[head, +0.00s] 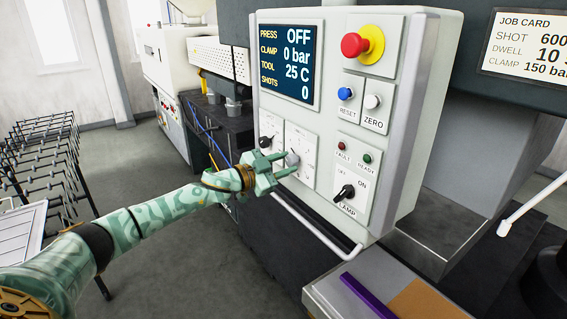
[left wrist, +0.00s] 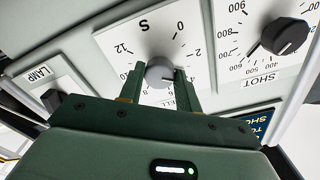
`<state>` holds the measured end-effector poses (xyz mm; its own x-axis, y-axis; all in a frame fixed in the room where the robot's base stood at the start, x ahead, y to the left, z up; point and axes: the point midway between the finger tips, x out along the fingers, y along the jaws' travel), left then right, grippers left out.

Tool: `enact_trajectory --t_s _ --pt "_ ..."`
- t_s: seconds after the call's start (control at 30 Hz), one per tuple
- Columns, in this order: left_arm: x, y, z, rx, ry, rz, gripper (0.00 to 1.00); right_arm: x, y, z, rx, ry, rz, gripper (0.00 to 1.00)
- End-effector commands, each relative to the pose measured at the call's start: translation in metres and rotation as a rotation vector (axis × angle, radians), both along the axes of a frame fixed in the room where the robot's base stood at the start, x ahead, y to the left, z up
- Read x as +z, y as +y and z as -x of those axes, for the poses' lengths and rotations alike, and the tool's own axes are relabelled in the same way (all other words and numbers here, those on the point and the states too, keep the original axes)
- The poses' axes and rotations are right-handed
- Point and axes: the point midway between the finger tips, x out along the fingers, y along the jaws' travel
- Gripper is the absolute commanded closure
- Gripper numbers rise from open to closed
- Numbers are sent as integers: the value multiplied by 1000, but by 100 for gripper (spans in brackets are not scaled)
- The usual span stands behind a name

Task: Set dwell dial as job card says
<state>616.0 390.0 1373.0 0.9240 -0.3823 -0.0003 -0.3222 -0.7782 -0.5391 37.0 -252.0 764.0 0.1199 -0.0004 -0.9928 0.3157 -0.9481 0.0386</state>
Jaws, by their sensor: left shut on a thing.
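The dwell dial is a grey knob (left wrist: 159,72) on a white plate marked S, with numbers from 0 to 12 around it. My left gripper (left wrist: 160,84) has its two fingers on either side of the knob and is shut on it. In the head view the left gripper (head: 281,164) reaches the same knob (head: 292,159) on the control panel. Part of the dwell label is hidden by the fingers, and I cannot tell where the knob's pointer stands. The job card (head: 528,47) reads shot 600, dwell 10 S, clamp 150 bar. My right gripper is not in view.
The black shot knob (left wrist: 285,36) is beside the dwell plate. The lamp switch (head: 346,192) is to its lower right in the head view. The screen (head: 289,66) shows press OFF. A rail (head: 318,226) runs below the panel. A red emergency button (head: 355,45) sticks out above.

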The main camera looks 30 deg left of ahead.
Motion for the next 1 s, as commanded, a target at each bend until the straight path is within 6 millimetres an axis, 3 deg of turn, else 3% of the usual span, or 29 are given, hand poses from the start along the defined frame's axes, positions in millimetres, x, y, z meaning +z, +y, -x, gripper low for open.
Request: enact_trajectory --t_s 1.0 --pt "0 1 0 0 -369 -891 89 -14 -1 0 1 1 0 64"
